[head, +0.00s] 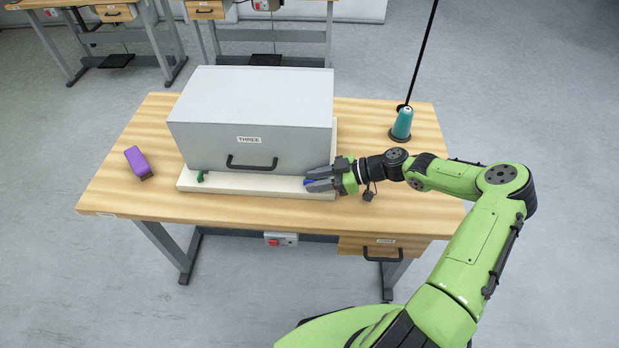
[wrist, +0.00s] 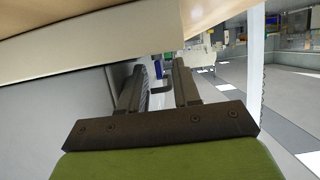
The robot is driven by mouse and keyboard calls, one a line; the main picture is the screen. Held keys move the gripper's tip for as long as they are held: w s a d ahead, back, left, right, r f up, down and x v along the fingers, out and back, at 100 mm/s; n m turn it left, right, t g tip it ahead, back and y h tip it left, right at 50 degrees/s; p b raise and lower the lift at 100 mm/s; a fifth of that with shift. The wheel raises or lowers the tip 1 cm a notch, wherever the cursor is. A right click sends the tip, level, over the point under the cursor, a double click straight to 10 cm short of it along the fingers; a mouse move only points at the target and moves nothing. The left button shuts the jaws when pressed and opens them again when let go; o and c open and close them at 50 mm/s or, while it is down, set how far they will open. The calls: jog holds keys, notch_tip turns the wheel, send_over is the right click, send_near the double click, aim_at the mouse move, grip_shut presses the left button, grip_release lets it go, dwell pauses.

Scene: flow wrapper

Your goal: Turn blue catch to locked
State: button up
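The blue catch (head: 311,182) is at the right front of the cream base, below the grey box's front face. In the head view my gripper partly covers it, so its turned position is hard to tell. My gripper (head: 310,180) reaches in from the right, fingers pointing left along the front of the box. In the wrist view my gripper (wrist: 160,65) has its two dark fingers apart, with the blue catch (wrist: 158,68) showing small in the gap. I see no clear contact on both sides. A green catch (head: 202,175) sits at the base's left front.
The grey box (head: 250,105), labelled THREE, has a black front handle (head: 252,164) and rests on the cream base (head: 245,187). A purple object (head: 137,161) lies on the table's left. The table's front strip (head: 200,208) is clear.

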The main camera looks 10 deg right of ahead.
jog(key=shift+c, duration=0.3)
grip_shut()
